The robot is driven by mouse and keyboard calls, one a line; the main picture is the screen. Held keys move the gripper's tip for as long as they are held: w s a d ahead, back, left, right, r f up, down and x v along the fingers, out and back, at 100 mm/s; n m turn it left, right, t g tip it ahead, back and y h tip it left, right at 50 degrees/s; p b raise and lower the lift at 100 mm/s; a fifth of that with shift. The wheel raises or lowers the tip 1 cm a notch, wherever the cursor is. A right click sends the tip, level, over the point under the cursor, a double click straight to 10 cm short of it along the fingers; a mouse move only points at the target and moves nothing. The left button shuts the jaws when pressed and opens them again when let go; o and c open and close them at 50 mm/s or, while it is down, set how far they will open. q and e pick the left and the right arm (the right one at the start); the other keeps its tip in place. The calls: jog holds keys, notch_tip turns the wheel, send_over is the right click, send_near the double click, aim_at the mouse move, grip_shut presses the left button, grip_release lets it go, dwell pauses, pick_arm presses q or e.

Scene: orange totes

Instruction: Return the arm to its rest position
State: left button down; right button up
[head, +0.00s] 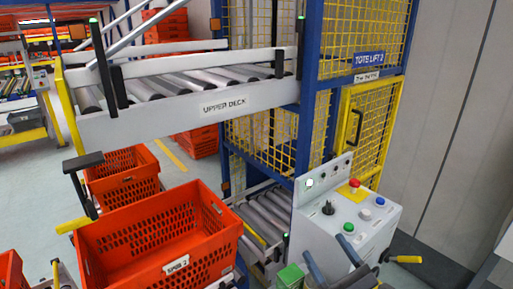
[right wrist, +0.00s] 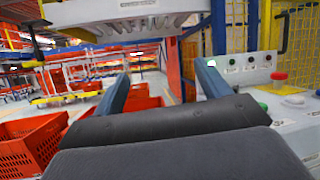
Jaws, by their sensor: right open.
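My right gripper (head: 325,248) is at the bottom of the head view, in front of the control console (head: 345,225). Its two blue-grey fingers are apart with nothing between them. In the right wrist view, the same open fingers (right wrist: 163,70) point ahead towards the conveyor, with the dark gripper body filling the lower part. My left gripper is not in view in either picture.
The console carries a red button (head: 354,184), other buttons and a black joystick (head: 328,208). A green box (head: 290,275) is close to the gripper's left. An orange tote (head: 160,235) stands left, below the upper deck conveyor (head: 180,104). The yellow-mesh lift cage (head: 362,125) stands behind.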

jog(key=w+d+f+m+g+h, duration=0.1)
jog(key=d+f+m+h, duration=0.4)
jog(key=m, duration=0.5)
jog(key=d+f+m+h, duration=0.2)
jog(key=d+m+h, duration=0.1)
jog(key=m+h, duration=0.55)
jog(key=s+d+f+m+g, duration=0.2)
jog(key=s+f+m+g, duration=0.15)
jog(key=f+m, duration=0.3)
jog(key=s+d+f+m+g, duration=0.1)
jog(key=s+f+m+g, duration=0.1)
jog(key=f+m+g, duration=0.35)
jog(key=s+a+f+m+g+y, duration=0.1)
jog(key=s+a+f+m+g, duration=0.2)
jog(key=s+f+m, duration=0.3)
jog(key=s+a+f+m+g+y, duration=0.2)
jog(key=s+a+f+m+g, duration=0.1)
jog(key=s+f+m+g, duration=0.25)
jog(key=s+a+f, duration=0.1)
jog(key=s+f, duration=0.1)
jog(key=f, duration=1)
jog(key=s+a+f, duration=0.1)
jog(key=s+f, duration=0.1)
jog(key=f, duration=1.1)
jog(key=s+a+f+n, duration=0.1)
jog(key=s+f, duration=0.1)
jog(key=f, duration=1)
jog(key=shift+s+a+f, duration=0.25)
jog(key=shift+g, duration=0.25)
